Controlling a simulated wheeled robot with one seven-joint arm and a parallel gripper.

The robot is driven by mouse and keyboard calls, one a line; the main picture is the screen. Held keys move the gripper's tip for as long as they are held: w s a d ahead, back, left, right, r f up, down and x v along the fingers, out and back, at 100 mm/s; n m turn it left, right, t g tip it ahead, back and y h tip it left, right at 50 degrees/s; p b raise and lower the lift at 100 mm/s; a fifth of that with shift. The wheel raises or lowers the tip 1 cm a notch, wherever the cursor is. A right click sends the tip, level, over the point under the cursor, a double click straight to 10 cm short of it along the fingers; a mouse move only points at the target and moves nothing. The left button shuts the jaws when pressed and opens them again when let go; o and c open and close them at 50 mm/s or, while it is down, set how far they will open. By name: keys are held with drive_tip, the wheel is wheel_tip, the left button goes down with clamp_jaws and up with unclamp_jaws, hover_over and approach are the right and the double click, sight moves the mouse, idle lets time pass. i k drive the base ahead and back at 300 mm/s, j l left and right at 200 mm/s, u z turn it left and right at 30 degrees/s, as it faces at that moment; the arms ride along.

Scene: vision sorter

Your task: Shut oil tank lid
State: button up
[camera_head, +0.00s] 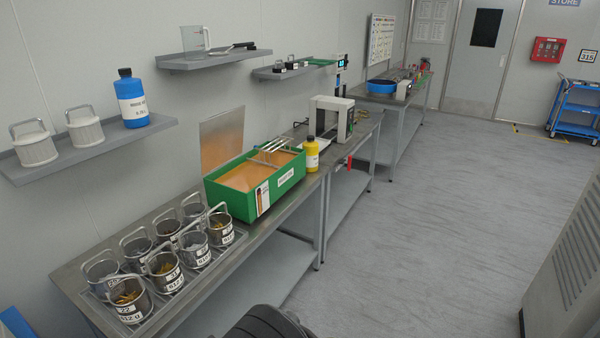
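The oil tank (288,186) is a green box on the steel bench, with orange-brown oil showing inside. Its lid (221,125), a flat grey metal plate, stands upright along the tank's back edge, against the wall side, so the tank is open. A metal rack with bars (272,150) lies across the far right part of the opening. A dark rounded part at the bottom edge appears to be part of my own body. My gripper does not show.
A tray of several wire-handled baskets (128,302) stands in front of the tank on the bench (228,256). A yellow bottle (312,155) stands right beside the tank. A wall shelf (85,153) holds a blue bottle and two white pots. Open floor lies to the right.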

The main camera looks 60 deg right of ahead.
sight(221, 134)
drive_tip(key=z, duration=1.45)
